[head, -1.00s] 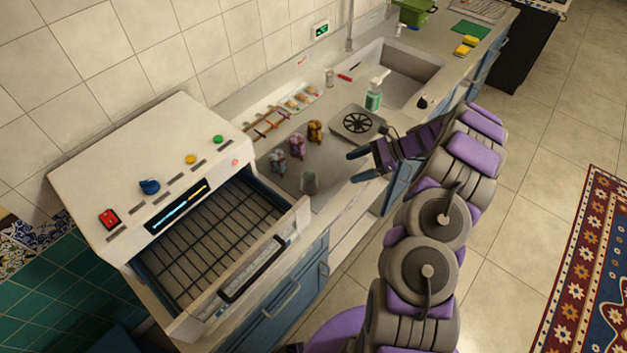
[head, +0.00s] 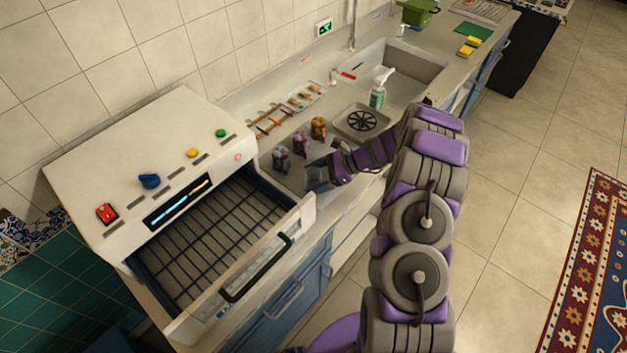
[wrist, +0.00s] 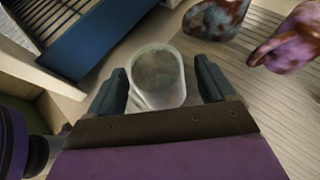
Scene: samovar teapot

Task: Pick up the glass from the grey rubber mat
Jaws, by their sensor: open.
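The glass (wrist: 158,78) is clear and upright in the wrist view, between the two fingers of my gripper (wrist: 165,88). The fingers stand open on its left and right, with a small gap showing on the right; I cannot tell if the left finger touches it. In the head view my gripper (head: 316,177) is low over the grey rubber mat (head: 297,177), and its fingers hide most of the glass. The mat shows as a ribbed surface in the wrist view (wrist: 285,110).
The open drawer (head: 215,240) with a wire rack of the white machine (head: 140,170) lies to the left. A soap bottle (head: 378,95) stands by the sink.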

